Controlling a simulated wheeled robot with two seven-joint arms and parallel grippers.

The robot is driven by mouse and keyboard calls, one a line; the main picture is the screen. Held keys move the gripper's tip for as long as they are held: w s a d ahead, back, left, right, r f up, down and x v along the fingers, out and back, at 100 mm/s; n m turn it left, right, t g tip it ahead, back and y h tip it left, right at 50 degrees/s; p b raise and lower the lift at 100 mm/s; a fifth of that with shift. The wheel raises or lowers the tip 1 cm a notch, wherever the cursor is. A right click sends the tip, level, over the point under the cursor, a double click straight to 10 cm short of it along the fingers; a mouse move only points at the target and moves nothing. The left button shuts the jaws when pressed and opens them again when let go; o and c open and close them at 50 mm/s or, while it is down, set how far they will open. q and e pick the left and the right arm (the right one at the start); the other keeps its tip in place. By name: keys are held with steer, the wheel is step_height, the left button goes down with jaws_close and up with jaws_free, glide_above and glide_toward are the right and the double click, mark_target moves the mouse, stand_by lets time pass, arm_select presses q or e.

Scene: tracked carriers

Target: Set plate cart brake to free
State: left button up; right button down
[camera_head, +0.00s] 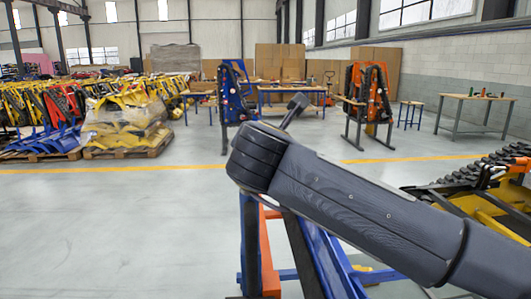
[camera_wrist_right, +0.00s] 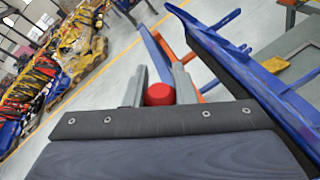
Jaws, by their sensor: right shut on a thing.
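A red round knob (camera_wrist_right: 159,94) sits between the two grey fingers of my right gripper (camera_wrist_right: 159,80) in the right wrist view. The fingers are shut on it. Whether it is the brake handle I cannot tell, because what lies below it is hidden by my gripper body. A blue and orange frame (camera_head: 266,252), possibly the plate cart, stands under my right arm in the head view. Its blue beam (camera_wrist_right: 235,65) runs close along the right of the gripper in the wrist view. My right arm hides much of the frame in the head view. My left gripper is not in view.
A yellow machine part with a dark chain (camera_head: 490,195) is close at the right. Yellow parts on a pallet (camera_head: 125,125), a blue stand (camera_head: 236,100), an orange stand (camera_head: 368,95) and a wooden table (camera_head: 475,98) stand farther back. The floor at left is clear.

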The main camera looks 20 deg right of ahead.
stand_by(0.5)
steer(key=c, duration=1.2)
jaws_free()
steer(key=v, duration=0.7)
steer(key=shift+s, duration=0.4)
steer(key=shift+a, duration=0.1)
